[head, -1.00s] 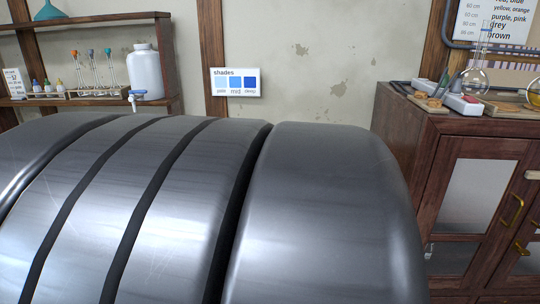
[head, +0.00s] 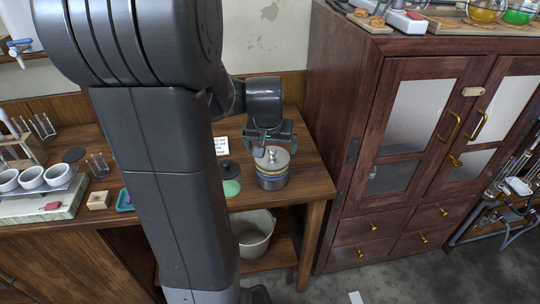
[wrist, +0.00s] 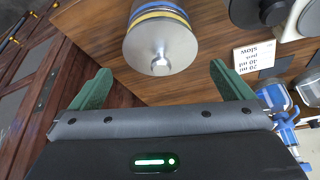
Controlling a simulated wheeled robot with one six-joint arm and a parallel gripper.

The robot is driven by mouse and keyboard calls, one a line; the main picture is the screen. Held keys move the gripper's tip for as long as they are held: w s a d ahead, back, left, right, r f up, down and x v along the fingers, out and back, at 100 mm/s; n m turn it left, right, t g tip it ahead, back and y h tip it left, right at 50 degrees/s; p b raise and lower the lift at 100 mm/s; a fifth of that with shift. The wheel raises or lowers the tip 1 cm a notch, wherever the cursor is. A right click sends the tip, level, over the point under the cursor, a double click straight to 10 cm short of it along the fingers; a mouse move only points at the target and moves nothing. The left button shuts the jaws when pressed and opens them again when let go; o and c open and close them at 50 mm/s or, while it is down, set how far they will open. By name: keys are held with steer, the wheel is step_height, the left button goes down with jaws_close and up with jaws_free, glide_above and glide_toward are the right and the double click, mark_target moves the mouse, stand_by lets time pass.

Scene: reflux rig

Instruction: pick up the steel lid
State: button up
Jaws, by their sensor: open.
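The steel lid (head: 272,161) sits on a round metal pot (head: 272,181) with blue and yellow bands, near the right end of the wooden bench. The lid is a pale disc with a small knob; it also shows in the wrist view (wrist: 175,45), its knob (wrist: 160,64) pointing toward my gripper. My gripper (head: 270,142) is open and empty, just above the lid in the head view. In the wrist view its green fingers (wrist: 160,69) are spread wide, one on either side of the knob's line, with no visible contact. My arm hides part of the bench.
A tall wooden cabinet (head: 365,150) stands close on the right. A small card (head: 221,146), a dark weight-like object (head: 229,170) and a green disc (head: 231,188) lie left of the pot. White cups (head: 32,177) stand farther left. A pale bucket (head: 253,233) stands below.

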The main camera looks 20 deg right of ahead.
mark_target(272, 151)
steer(key=shift+w+p+x, duration=0.2)
steer(key=shift+p+x, duration=0.25)
steer(key=shift+x, duration=2.45)
steer(key=shift+d+r, duration=0.1)
steer(key=c, duration=0.6)
